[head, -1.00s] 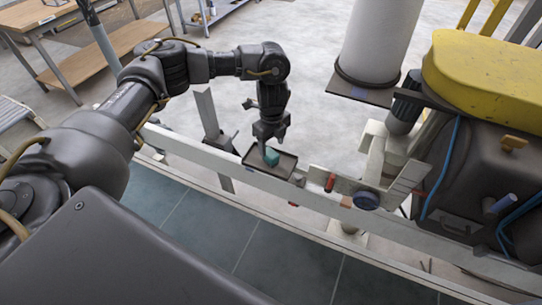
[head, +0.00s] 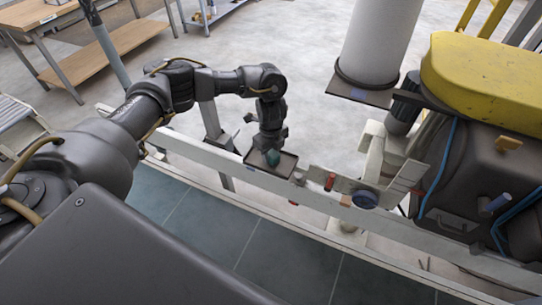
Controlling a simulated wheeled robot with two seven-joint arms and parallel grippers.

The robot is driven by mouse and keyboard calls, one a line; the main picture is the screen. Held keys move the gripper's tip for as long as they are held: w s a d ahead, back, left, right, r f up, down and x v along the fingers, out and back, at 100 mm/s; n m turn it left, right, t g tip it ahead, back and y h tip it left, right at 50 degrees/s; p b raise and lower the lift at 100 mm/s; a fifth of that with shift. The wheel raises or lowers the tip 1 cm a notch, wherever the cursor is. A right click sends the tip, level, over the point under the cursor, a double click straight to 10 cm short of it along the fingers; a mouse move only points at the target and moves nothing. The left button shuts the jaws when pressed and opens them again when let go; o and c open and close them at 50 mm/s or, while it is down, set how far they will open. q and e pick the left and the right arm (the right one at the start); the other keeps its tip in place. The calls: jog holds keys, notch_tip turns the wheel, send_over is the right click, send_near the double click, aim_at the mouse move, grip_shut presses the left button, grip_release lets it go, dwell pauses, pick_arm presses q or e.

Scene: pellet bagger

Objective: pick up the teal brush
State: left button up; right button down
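The teal brush (head: 272,158) is a small block-like shape on a small dark tray (head: 287,168), which is fixed at the pale rail. My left gripper (head: 268,153) points down over the tray, with its fingertips at the brush. The fingers hide part of the brush. The picture is too small to tell whether they are closed on it or still apart. My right gripper is not in view.
A long pale rail (head: 240,176) runs below the tray. Right of the tray are a red cylinder (head: 330,181) and a dark blue round part (head: 364,199). The big yellow-topped machine (head: 485,80) stands at the right, near a white column (head: 385,40).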

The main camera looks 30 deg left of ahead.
aim_at(271, 153)
pick_arm(q)
jog(key=c, duration=0.4)
jog(key=shift+c, duration=0.2)
jog(key=shift+r, duration=0.1)
jog(key=shift+r+b, duration=0.45)
jog(key=shift+r, duration=0.05)
jog(key=r, duration=0.3)
jog(key=shift+s+d, duration=0.1)
jog(key=shift+s, duration=0.15)
jog(key=s+d+r+b, duration=0.1)
jog(key=s+d+r, duration=0.3)
jog(key=s+r, duration=0.5)
jog(key=s, duration=0.3)
jog(key=shift+s+d+b, duration=0.35)
jog(key=shift+d+b, duration=0.05)
